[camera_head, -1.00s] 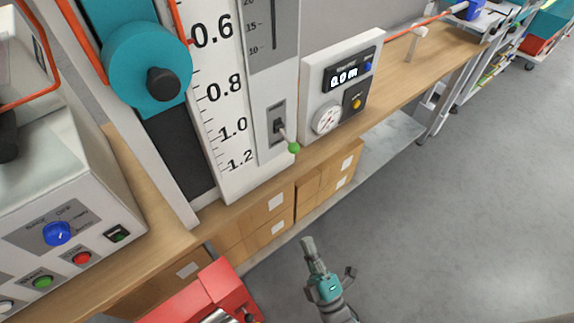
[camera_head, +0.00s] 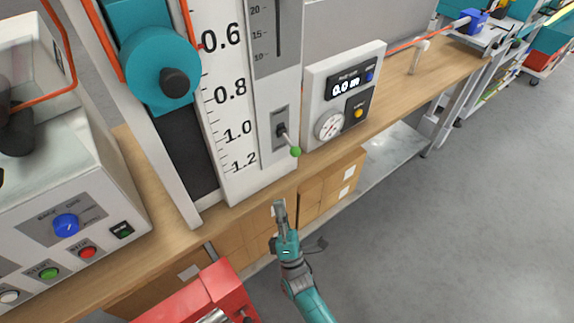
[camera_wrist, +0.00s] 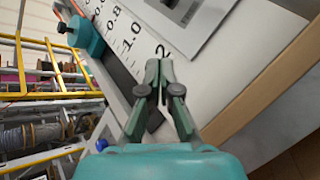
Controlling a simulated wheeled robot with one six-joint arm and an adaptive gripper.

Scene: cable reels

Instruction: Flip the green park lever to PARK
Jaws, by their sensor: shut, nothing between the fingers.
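The green park lever has a green ball knob (camera_head: 296,152) on a short metal stem. It tilts down and outward from a grey slotted plate (camera_head: 280,130) on the white scale panel (camera_head: 236,140). My gripper (camera_head: 279,203) is below and a little left of the knob in the head view, apart from it, in front of the bench edge. In the wrist view my gripper (camera_wrist: 158,66) points at the lower part of the scale panel, near the "2" mark. Its fingers are shut and empty. The green knob does not show in the wrist view.
A meter box (camera_head: 343,95) with a display and dial stands right of the lever. A teal wheel (camera_head: 158,68) with a black knob is at left. A control box (camera_head: 65,225) stands on the wooden bench (camera_head: 165,240). Cardboard boxes (camera_head: 330,190) sit below. The floor at right is clear.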

